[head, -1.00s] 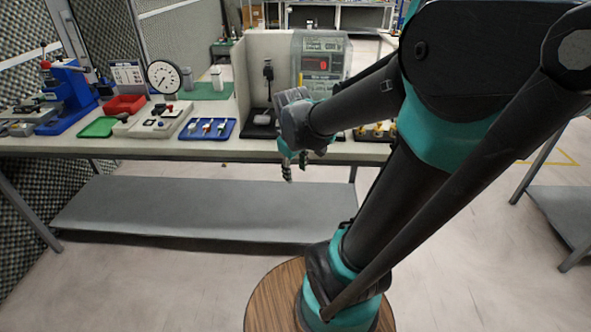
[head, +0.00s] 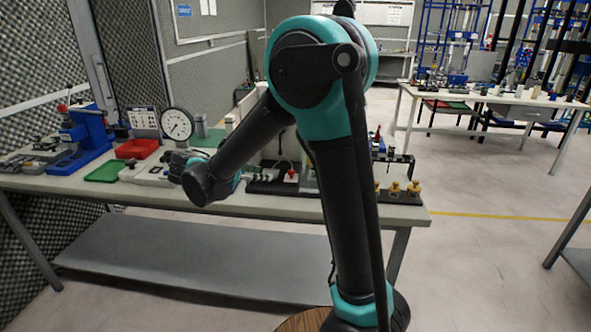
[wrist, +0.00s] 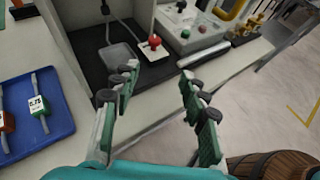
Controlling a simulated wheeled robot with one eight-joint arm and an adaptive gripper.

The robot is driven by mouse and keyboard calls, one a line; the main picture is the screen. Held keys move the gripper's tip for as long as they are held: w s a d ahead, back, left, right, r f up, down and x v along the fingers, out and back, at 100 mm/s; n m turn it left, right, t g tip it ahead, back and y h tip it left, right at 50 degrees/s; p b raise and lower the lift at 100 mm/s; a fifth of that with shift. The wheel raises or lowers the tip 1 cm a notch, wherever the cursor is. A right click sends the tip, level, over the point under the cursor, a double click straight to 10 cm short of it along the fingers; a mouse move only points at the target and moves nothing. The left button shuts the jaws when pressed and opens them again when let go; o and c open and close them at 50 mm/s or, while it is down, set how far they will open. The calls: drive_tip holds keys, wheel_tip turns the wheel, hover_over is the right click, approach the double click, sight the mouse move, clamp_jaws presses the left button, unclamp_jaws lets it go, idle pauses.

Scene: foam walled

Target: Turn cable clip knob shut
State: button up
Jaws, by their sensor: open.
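A red knob (wrist: 154,42) stands on a small white block at the top middle of the wrist view. The red knob also shows in the head view (head: 291,172), beside my arm. I take it for the cable clip knob, but cannot tell the clip's details or whether it is shut. A dark cable runs down to a grey pad (wrist: 120,57) left of it. My gripper (wrist: 160,88) is open and empty, its two green and black fingers apart near the bench's front edge. The knob is beyond the fingertips, not touched. In the head view my arm hides much of the gripper.
A blue tray (wrist: 62,128) with tagged pieces lies at left in the wrist view. A grey box (wrist: 198,30) with red and green buttons stands right of the knob. A dial gauge (head: 177,124), red bin (head: 136,148) and green tray (head: 103,171) are on the bench.

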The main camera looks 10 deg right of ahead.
sight(291, 171)
drive_tip(key=shift+n+t, duration=0.3)
drive_tip(key=shift+n, duration=0.1)
drive_tip(key=x, duration=1.6)
drive_tip(key=shift+w+r, duration=0.2)
drive_tip(key=shift+w, duration=0.3)
clamp_jaws()
